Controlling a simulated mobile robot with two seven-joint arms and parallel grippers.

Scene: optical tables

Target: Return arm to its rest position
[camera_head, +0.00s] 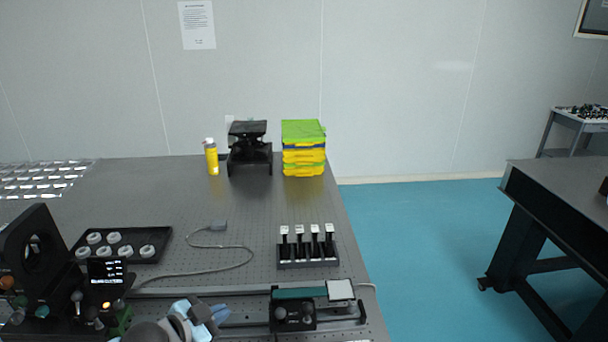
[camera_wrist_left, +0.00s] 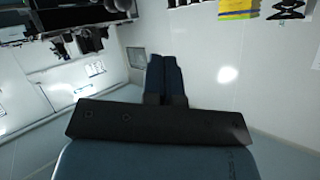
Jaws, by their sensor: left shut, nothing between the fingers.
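My left gripper (camera_head: 204,316) shows at the bottom edge of the head view as grey and light blue parts, low over the front of the optical table (camera_head: 190,212). In the left wrist view its two dark fingers (camera_wrist_left: 165,78) lie side by side, shut and empty. They point toward the pale wall and touch nothing that I can see. Most of the left arm is out of the head view. My right gripper is in neither view.
Near my left gripper stand a black optical mount (camera_head: 35,245), a small lit display (camera_head: 106,272) and a rail device (camera_head: 295,310). A tray of white round parts (camera_head: 120,243) and a rack of posts (camera_head: 307,250) lie behind. Blue floor (camera_head: 420,250) is free at right.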

